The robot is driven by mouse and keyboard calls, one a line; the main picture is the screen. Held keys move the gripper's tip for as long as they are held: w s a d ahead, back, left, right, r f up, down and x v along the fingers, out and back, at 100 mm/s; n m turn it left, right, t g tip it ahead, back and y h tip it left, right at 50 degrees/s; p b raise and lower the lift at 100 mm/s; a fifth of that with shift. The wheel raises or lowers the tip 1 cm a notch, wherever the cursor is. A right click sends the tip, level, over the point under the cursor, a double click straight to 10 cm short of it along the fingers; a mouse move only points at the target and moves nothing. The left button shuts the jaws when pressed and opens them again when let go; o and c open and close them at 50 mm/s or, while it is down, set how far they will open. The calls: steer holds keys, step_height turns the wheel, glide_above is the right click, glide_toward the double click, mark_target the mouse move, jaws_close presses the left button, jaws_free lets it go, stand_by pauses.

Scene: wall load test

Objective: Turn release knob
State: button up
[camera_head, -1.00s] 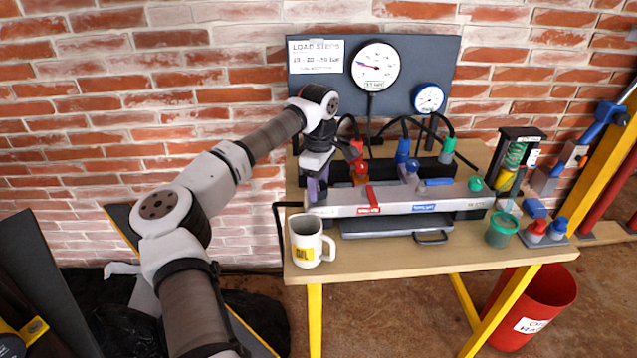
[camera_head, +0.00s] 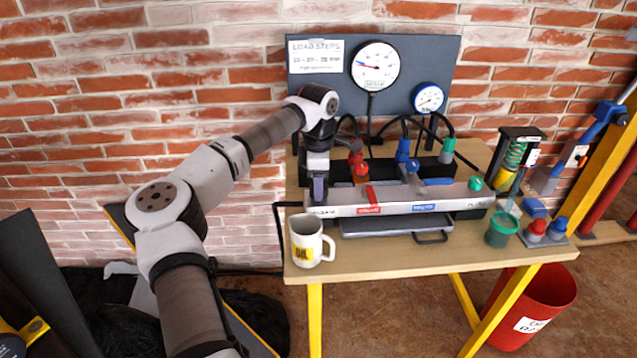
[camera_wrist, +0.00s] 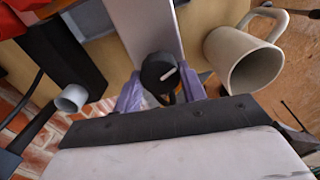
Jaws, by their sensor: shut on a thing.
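The release knob (camera_wrist: 158,72) is a round black knob with a white pointer line, at the end of the grey metal manifold (camera_wrist: 148,25) in the wrist view. My gripper (camera_wrist: 160,92) has purple fingers, one on each side of the knob, shut on it. In the head view my gripper (camera_head: 318,190) points down at the left end of the manifold (camera_head: 400,200), and the fingers hide the knob there.
A cream mug (camera_head: 307,240) stands close in front of the manifold's left end; it also shows right of the knob in the wrist view (camera_wrist: 245,55). Red (camera_head: 370,195) and blue (camera_head: 438,182) levers lie along the manifold. Gauges (camera_head: 375,66) stand behind.

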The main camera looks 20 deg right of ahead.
steer(key=n, duration=0.7)
steer(key=n+b, duration=0.1)
steer(key=n, duration=0.5)
steer(key=shift+n, duration=0.4)
stand_by(0.3)
steer(key=o, duration=1)
steer(key=shift+r, duration=0.1)
step_height(320, 180, up, 14)
steer(key=shift+f+b, duration=0.15)
steer(key=shift+b, duration=0.5)
